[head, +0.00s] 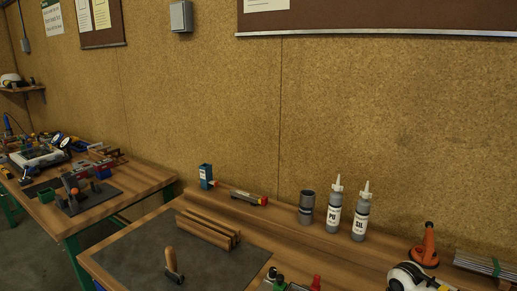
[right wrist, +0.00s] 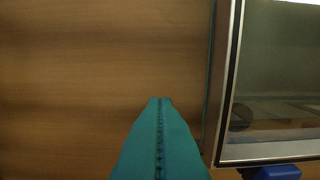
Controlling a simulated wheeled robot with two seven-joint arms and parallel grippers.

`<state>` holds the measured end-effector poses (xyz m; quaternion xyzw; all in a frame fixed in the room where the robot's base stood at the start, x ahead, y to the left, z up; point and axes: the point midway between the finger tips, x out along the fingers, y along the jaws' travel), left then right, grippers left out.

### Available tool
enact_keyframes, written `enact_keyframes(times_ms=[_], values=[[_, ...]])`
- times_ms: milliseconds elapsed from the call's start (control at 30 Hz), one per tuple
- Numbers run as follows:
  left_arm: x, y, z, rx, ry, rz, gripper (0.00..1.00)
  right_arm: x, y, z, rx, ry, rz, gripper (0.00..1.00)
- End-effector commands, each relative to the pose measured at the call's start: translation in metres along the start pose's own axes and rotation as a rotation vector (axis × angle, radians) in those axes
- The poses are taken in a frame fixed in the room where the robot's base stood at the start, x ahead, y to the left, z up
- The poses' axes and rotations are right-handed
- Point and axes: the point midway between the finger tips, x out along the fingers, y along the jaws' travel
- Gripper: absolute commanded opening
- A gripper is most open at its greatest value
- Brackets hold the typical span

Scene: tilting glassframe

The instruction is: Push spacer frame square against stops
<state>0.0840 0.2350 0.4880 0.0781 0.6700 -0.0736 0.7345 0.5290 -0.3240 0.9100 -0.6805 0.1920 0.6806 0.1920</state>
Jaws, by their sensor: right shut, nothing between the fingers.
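A metal-edged rectangular frame (right wrist: 227,85) around a dark glass-like pane (right wrist: 275,55) lies at the right of the right wrist view. Its left side and lower left corner show; the rest is outside the picture. My right gripper (right wrist: 161,101) has its teal fingers shut and empty. It is over bare wood, left of the frame's left side, with a gap in the picture between tips and frame. A blue block (right wrist: 275,172), possibly a stop, sits by the frame's lower edge. The frame and both grippers are out of the head view.
In the head view a bench carries a dark mat (head: 130,255) with wooden strips (head: 207,229) and a wooden-handled roller (head: 171,261). Two bottles (head: 334,209), a dark cup (head: 306,207) and an orange tool (head: 426,247) stand behind. A cork wall (head: 400,110) closes the back.

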Motion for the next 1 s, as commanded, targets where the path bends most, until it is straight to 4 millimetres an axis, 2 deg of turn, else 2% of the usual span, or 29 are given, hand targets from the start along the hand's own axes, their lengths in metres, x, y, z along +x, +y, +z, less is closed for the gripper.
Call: enact_keyframes(times_ms=[1000], values=[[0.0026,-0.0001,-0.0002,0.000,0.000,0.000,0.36,0.0002,-0.0097,-0.0001,0.000,0.000,0.000,0.00]])
